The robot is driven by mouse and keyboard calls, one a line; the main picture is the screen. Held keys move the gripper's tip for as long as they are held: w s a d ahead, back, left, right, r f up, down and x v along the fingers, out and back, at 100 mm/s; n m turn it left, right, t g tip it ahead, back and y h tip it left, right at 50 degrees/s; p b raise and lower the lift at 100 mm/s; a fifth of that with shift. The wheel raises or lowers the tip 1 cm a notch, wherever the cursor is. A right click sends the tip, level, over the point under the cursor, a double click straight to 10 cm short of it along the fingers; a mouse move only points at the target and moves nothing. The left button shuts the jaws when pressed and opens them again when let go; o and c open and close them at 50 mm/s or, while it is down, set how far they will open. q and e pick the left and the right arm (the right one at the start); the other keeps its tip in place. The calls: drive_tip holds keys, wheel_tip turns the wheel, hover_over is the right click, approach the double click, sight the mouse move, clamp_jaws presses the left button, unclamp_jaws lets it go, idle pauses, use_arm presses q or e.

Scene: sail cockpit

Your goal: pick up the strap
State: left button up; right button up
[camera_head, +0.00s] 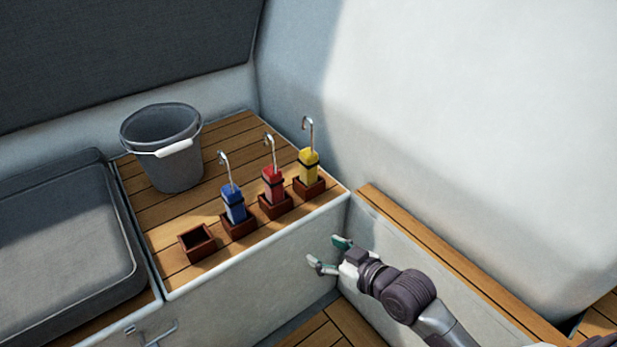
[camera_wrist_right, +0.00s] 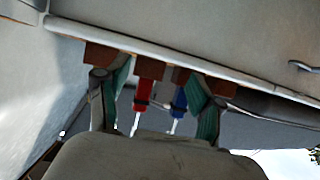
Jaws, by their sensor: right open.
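Three rolled straps with metal hooks stand upright in small brown wooden boxes on the slatted bench top: a blue strap (camera_head: 234,205), a red strap (camera_head: 273,184) and a yellow strap (camera_head: 308,166). The red strap (camera_wrist_right: 143,90) and the blue strap (camera_wrist_right: 180,99) also show between the fingers in the right wrist view, where the picture is upside down. I cannot make out the yellow one there. My right gripper (camera_head: 325,252) is open and empty, in front of the bench's right front corner, below its top and apart from the straps. My left gripper is out of view.
An empty brown box (camera_head: 197,243) sits left of the blue strap. A grey bucket (camera_head: 172,173) with a white handle grip stands behind. A grey cushion (camera_head: 62,240) lies at the left. The bench's white front edge (camera_head: 255,245) lies between my right gripper and the straps.

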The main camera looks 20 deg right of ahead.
sight(314, 166)
drive_tip(key=w+d+r+t+y, duration=0.1)
drive_tip(key=w+d+r+t, duration=0.4)
drive_tip(key=w+d+r, duration=0.3)
drive_tip(key=shift+m, duration=0.3)
drive_tip(key=x, duration=0.3)
drive_tip(key=b+x, duration=0.1)
drive_tip(key=x, duration=0.4)
drive_tip(key=shift+w+a+f+b, duration=0.25)
drive_tip(key=shift+w+b, duration=0.05)
drive_tip(key=shift+b, duration=0.05)
drive_tip(key=shift+w+a, duration=0.25)
drive_tip(key=shift+w, duration=0.35)
drive_tip(key=b+x, duration=0.2)
drive_tip(key=x, duration=0.2)
drive_tip(key=shift+w+a+f, duration=0.1)
drive_tip(key=shift+w+f, duration=0.1)
drive_tip(key=shift+w+a, duration=0.1)
drive_tip(key=shift+w, duration=0.1)
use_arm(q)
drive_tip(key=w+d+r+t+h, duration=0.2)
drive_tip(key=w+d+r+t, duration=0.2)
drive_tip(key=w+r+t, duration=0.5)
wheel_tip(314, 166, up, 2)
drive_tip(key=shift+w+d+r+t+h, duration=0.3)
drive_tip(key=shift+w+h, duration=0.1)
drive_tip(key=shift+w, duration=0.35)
use_arm(e)
drive_tip(key=shift+c, duration=0.2)
drive_tip(key=shift+r, duration=0.1)
clamp_jaws()
